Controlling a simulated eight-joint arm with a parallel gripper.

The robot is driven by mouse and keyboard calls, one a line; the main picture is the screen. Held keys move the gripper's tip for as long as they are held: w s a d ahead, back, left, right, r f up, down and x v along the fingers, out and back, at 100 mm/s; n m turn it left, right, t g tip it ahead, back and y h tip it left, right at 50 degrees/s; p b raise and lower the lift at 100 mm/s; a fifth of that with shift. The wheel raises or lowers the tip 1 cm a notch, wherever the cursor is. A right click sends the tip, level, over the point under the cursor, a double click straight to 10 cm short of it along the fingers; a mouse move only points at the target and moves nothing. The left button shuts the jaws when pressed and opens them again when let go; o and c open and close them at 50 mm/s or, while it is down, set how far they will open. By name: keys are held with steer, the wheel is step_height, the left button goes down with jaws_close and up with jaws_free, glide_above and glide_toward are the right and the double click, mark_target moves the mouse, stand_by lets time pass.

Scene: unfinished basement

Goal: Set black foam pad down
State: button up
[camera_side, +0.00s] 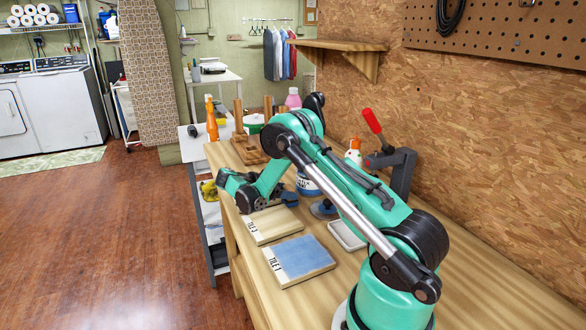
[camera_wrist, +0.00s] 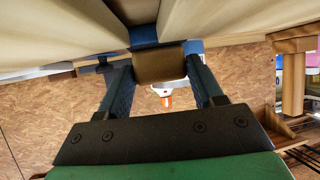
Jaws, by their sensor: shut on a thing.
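My gripper (camera_side: 288,199) is low over the workbench at its left side, by the far end of the board labelled TILE 3 (camera_side: 272,224). In the wrist view its two dark blue fingers are closed on a small block-like thing, which I take for the black foam pad (camera_wrist: 159,63); it looks dark brown there. The side view does not show the pad clearly. The board labelled TILE 1 (camera_side: 299,259), with a blue face, lies nearer the camera. I cannot tell whether the pad touches anything below.
A blue and white tub (camera_side: 307,185), a dark blue round thing (camera_side: 323,210) and a white tray (camera_side: 346,235) stand to the right of my gripper. A wooden peg stand (camera_side: 248,149) is behind. A red-handled clamp (camera_side: 385,150) stands near the wall.

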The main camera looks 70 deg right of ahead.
steer(key=shift+r, duration=0.1)
step_height(320, 180, up, 19)
steer(key=w+a+f+n+t, duration=0.2)
steer(key=w+a+n+t, duration=0.1)
steer(key=a+n+t, duration=0.4)
steer(key=w+a+f+n+t, duration=0.1)
steer(key=w+a+n+t, duration=0.2)
steer(key=a+n+t, duration=0.3)
steer(key=a+n+t+y, duration=0.6)
steer(key=a+n+y, duration=0.4)
steer(key=a, duration=0.6)
steer(key=shift+s+a+n, duration=0.3)
steer(key=shift+a+n, duration=0.1)
steer(key=shift+n, duration=0.5)
steer(key=shift+d, duration=0.1)
